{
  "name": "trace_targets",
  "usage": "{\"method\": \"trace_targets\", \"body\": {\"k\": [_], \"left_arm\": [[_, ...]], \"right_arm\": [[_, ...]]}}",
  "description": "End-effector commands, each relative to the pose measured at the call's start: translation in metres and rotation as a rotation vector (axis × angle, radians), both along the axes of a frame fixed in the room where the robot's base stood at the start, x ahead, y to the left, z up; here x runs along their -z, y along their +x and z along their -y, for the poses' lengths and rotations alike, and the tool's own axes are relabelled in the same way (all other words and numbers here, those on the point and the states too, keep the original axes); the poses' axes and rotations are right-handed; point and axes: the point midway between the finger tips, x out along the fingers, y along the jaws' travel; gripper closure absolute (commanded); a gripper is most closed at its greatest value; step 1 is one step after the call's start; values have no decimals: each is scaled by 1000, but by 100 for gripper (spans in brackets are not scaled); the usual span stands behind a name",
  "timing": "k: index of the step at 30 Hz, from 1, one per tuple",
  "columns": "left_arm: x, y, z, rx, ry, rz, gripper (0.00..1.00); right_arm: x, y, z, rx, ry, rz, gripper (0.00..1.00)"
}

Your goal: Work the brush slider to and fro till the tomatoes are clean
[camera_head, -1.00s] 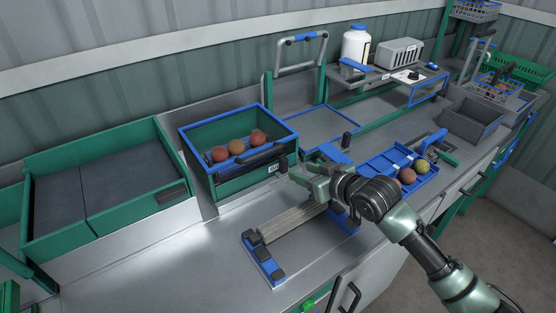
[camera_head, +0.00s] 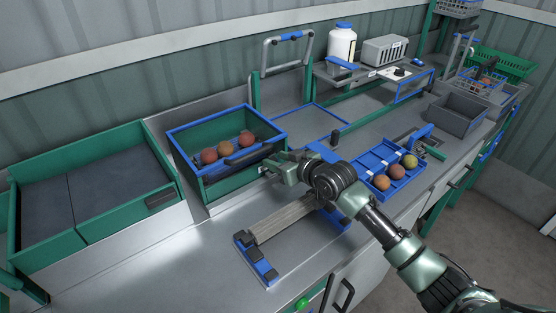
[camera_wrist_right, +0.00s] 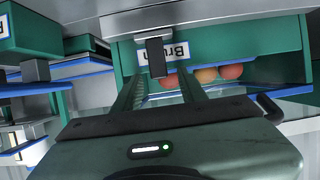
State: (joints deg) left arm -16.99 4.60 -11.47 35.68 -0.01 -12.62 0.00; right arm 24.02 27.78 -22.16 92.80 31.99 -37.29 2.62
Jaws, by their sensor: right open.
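The green brush box (camera_head: 205,187) with a blue rim stands on the bench, left of centre in the head view. Three reddish tomatoes (camera_head: 228,148) lie in a row inside it. A dark bar (camera_head: 247,156) runs along its front side. My right gripper (camera_head: 272,167) is open at the box's front right. In the wrist view, its two fingers (camera_wrist_right: 162,92) point at the box, with a dark upright piece (camera_wrist_right: 156,57) between their tips. A partly hidden "Brus…" label (camera_wrist_right: 180,50) is behind. I cannot tell whether the fingers touch that piece. My left gripper is out of view.
A blue tray (camera_head: 400,182) with several tomatoes is right of my right wrist. A blue-ended rail (camera_head: 285,217) lies on the bench in front of the box. A green-walled tray (camera_head: 95,160) is at left. The front left bench is bare.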

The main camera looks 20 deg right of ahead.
Motion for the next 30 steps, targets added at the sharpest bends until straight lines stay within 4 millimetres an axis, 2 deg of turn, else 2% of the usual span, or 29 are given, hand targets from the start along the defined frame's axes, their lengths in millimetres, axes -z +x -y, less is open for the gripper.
{"method": "trace_targets", "body": {"k": [1,5,30], "left_arm": [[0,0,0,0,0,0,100],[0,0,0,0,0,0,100],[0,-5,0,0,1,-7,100]], "right_arm": [[0,0,0,0,0,0,64],[0,0,0,0,0,-1,100],[0,0,1,1,-1,-2,100]]}}
